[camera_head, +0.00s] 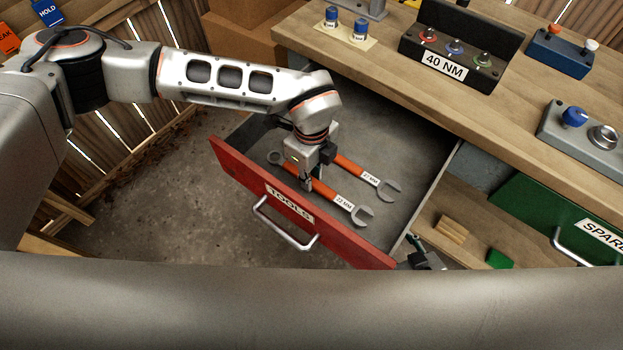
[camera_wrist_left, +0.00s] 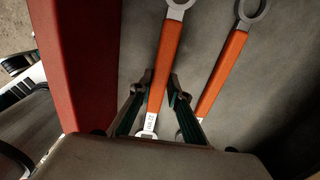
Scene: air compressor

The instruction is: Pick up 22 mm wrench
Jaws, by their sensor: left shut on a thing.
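The 22 mm wrench (camera_head: 325,194) has an orange handle, a white label and grey ends. It lies in the open red-fronted tools drawer (camera_head: 225,159), close behind the front panel. My left gripper (camera_head: 307,184) points down into the drawer and is shut on its handle. In the left wrist view the wrench handle (camera_wrist_left: 165,65) runs between the two fingers (camera_wrist_left: 154,100). A second orange wrench (camera_head: 350,167), with a different label, lies beside it, towards the back. What seems to be part of my right gripper (camera_head: 424,252) shows right of the drawer; its jaws are unclear.
The drawer's red front with a metal handle (camera_head: 284,226) stands close beside the left gripper. The wooden workbench (camera_head: 400,75) overhangs the drawer's back and carries a 40 NM block (camera_head: 444,64) and control boxes. A green drawer (camera_head: 545,210) is at the right.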

